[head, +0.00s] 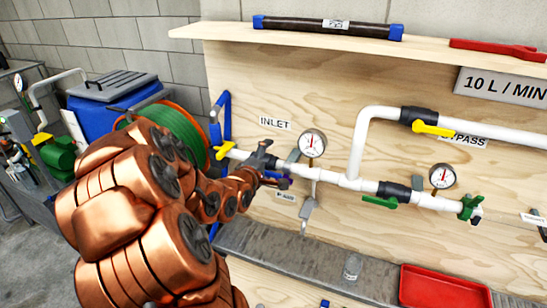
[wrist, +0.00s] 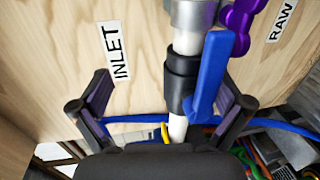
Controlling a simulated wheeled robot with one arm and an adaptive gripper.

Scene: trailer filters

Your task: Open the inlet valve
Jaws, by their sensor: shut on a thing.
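The inlet valve has a black body (wrist: 180,82) on a white pipe and a blue lever (wrist: 211,72), which lies roughly along the pipe in the wrist view. My gripper (wrist: 167,88) straddles the valve there, one finger on each side, and is shut on it; the exact contact is hard to make out. In the head view my gripper (head: 265,165) is at the white pipe below the INLET label (head: 275,123) and hides the valve. The INLET label (wrist: 113,50) also shows in the wrist view.
A pressure gauge (head: 312,143) stands just right of my gripper. A yellow-handled bypass valve (head: 432,128) and a green-handled valve (head: 380,201) sit further right. A red tray (head: 445,288) lies below. A hose reel (head: 175,130) is at left; a shelf (head: 350,45) is above.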

